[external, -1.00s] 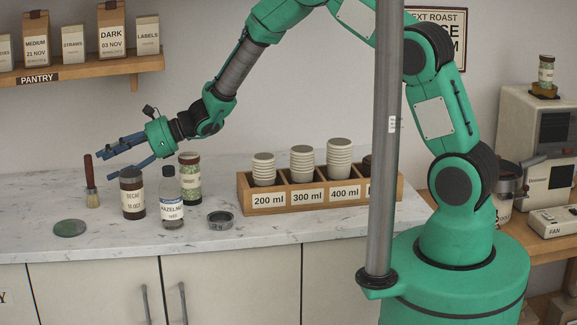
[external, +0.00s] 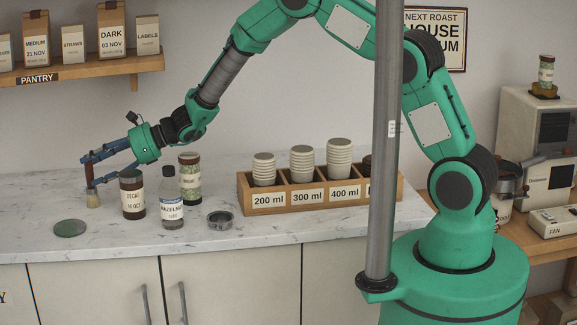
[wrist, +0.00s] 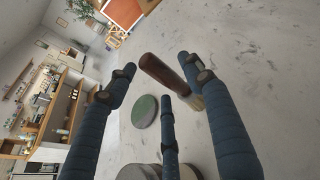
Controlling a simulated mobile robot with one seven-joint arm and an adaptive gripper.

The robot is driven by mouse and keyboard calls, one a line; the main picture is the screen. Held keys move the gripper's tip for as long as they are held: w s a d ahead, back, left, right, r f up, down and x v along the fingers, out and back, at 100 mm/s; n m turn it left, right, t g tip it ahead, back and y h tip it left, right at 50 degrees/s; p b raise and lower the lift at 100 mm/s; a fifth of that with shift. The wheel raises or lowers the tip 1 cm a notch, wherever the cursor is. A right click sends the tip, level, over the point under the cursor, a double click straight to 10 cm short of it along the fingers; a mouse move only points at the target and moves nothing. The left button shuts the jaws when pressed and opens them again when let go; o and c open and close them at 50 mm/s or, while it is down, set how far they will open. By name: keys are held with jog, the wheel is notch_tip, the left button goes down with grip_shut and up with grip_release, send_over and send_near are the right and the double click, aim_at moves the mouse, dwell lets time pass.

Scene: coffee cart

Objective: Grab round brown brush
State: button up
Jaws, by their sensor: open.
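The round brown brush (external: 92,197) stands upright on the marble counter at the left, with a dark brown handle and pale bristles. In the wrist view the brush handle (wrist: 163,72) lies between my spread fingers, and its bristles are partly hidden by the right finger. My gripper (external: 90,172) is open, with its blue fingers around the upper part of the brush in the external view. I cannot tell whether any finger touches the handle. In the wrist view my gripper (wrist: 155,82) also shows open.
A green disc (external: 70,228) lies in front of the brush. A brown jar (external: 132,195), a hazelnut bottle (external: 172,200), a green-filled jar (external: 190,178) and a metal ring (external: 220,220) stand to the right. A wooden cup rack (external: 320,200) is further right.

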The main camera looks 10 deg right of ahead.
jog(key=shift+x, duration=1.15)
jog(key=shift+c, duration=0.3)
grip_shut()
